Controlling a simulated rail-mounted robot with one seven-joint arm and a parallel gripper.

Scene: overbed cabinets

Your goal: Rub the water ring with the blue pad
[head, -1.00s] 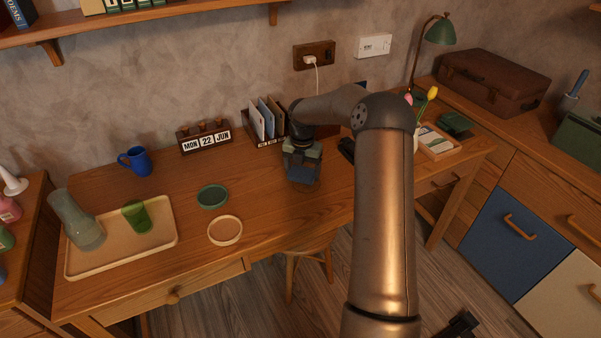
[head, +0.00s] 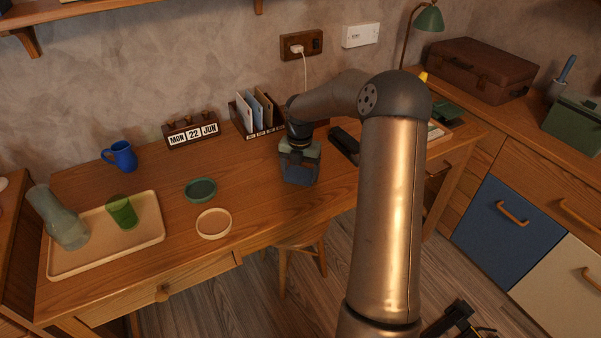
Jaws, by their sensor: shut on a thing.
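My gripper (head: 300,160) points down over the desk, right of the middle of the wooden top. It is shut on the blue pad (head: 299,174), which shows as a dark blue block under the fingers, at or very close to the desk surface; I cannot tell whether it touches. I cannot make out the water ring; the gripper and pad may cover it. A pale round ring-shaped coaster or dish (head: 214,223) and a green round dish (head: 201,190) lie on the desk left of the pad.
A letter rack (head: 260,115) stands behind my gripper, and a dark object (head: 344,143) lies to its right. A calendar block (head: 192,132), a blue mug (head: 121,156) and a tray (head: 150,239) with a carafe (head: 62,220) and green glass (head: 122,212) are left. Desk between dishes and pad is clear.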

